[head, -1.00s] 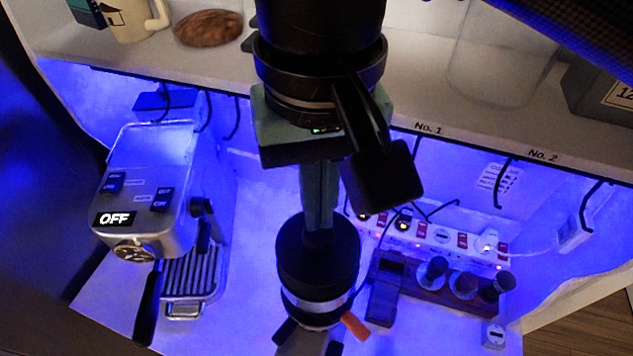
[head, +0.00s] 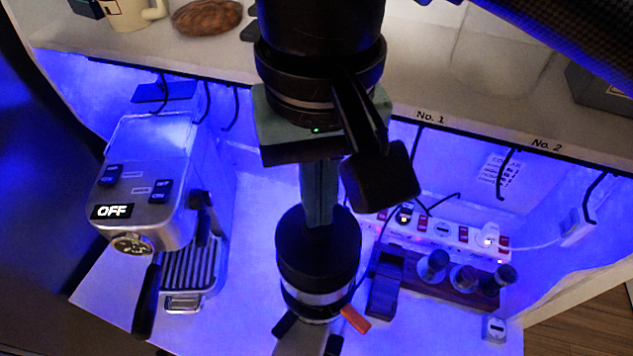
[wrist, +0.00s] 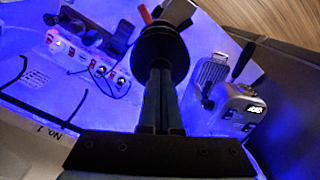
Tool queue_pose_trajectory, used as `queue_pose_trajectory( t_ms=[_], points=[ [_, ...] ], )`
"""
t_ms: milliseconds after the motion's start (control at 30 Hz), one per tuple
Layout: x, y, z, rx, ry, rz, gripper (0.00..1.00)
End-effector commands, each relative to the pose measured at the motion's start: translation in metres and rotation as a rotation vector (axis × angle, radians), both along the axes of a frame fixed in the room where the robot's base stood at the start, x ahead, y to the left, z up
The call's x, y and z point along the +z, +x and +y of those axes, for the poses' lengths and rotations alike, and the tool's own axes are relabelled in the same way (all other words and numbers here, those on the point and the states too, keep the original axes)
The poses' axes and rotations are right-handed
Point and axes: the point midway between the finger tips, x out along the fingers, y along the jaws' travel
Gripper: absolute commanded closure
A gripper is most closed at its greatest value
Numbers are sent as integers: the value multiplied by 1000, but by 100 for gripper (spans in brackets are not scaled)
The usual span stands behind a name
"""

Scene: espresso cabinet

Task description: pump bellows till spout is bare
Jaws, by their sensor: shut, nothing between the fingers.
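The black bellows (head: 318,250) sits upright on a grinder with a silver band (head: 315,292), at the lower middle of the head view. My gripper (head: 319,222) comes from above, with its teal fingers together, empty, and their tips at the top of the bellows. In the wrist view the fingers (wrist: 161,72) run to the dark round bellows top (wrist: 160,48). I cannot tell how far the bellows is pressed in. An orange piece (head: 355,319) sticks out low on the right. The spout cannot be made out, nor any coffee on it.
A silver espresso machine (head: 148,190) showing OFF stands left. Right of the grinder are a power strip (head: 440,232) with cables and a wooden rack (head: 465,283) with several dark-topped tools. The shelf edge (head: 480,130), with hanging hooks, lies close behind my gripper.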

Motion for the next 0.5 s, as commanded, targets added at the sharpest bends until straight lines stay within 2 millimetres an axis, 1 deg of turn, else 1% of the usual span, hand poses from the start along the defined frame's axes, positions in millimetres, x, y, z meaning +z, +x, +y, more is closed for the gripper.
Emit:
queue_pose_trajectory(
  t_ms=[500],
  points=[
    [-12, 0, 0, 1, 0, 1, 100]
  ],
)
